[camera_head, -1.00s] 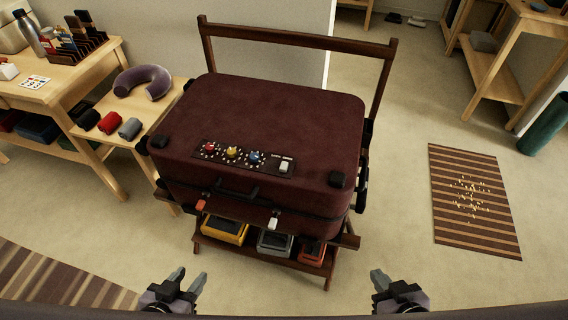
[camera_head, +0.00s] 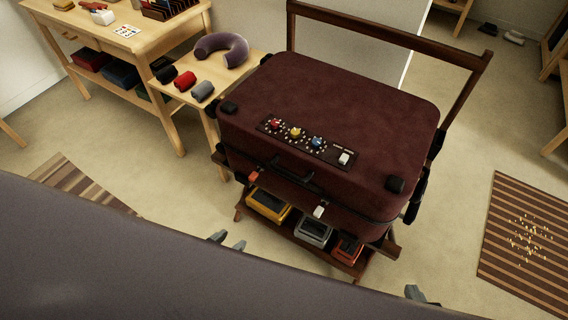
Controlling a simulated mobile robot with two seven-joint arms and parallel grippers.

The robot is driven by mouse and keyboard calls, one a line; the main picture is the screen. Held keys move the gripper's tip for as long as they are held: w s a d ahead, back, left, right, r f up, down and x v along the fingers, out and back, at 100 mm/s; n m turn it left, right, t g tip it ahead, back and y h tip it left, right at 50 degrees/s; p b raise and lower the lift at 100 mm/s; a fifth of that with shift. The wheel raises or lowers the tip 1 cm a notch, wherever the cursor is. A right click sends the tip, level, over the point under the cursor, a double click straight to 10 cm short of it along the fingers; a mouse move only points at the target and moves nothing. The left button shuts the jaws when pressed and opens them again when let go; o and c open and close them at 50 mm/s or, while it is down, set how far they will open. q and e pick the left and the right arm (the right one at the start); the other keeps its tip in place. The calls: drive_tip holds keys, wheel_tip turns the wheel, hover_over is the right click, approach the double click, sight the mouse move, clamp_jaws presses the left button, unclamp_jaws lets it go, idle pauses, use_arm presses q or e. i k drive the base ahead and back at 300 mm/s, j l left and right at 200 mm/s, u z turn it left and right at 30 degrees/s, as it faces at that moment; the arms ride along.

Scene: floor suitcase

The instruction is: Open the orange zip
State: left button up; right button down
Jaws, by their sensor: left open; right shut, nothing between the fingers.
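A dark red suitcase (camera_head: 340,105) lies shut on a wooden stand. The orange zip pull (camera_head: 254,176) hangs on its front side, left of the black handle (camera_head: 292,174). A white zip pull (camera_head: 319,212) hangs further right along the same seam. My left gripper (camera_head: 228,241) is below the suitcase's front left in the picture, open and apart from the orange pull. My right gripper (camera_head: 419,295) is at the lower right, shut and empty; only its tips show. The lower parts of both grippers are hidden behind a dark surface in the foreground.
The suitcase top has a panel with red, yellow and blue knobs (camera_head: 296,132) and a white switch. The stand's lower shelf holds yellow, grey and orange-red boxes (camera_head: 314,232). A low table with a neck pillow (camera_head: 221,50) stands left. Open floor lies in front.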

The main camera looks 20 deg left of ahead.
sight(253, 176)
drive_tip(key=k+l+u, duration=0.2)
drive_tip(key=l, duration=0.25)
drive_tip(key=l+u, duration=0.2)
drive_tip(key=l, duration=0.2)
drive_tip(key=k+l+u, duration=0.2)
drive_tip(key=l, duration=0.2)
drive_tip(key=k+l+u, duration=0.2)
drive_tip(key=l, duration=0.15)
drive_tip(key=k+l+u, duration=0.2)
drive_tip(key=k+l, duration=0.05)
drive_tip(key=l, duration=0.1)
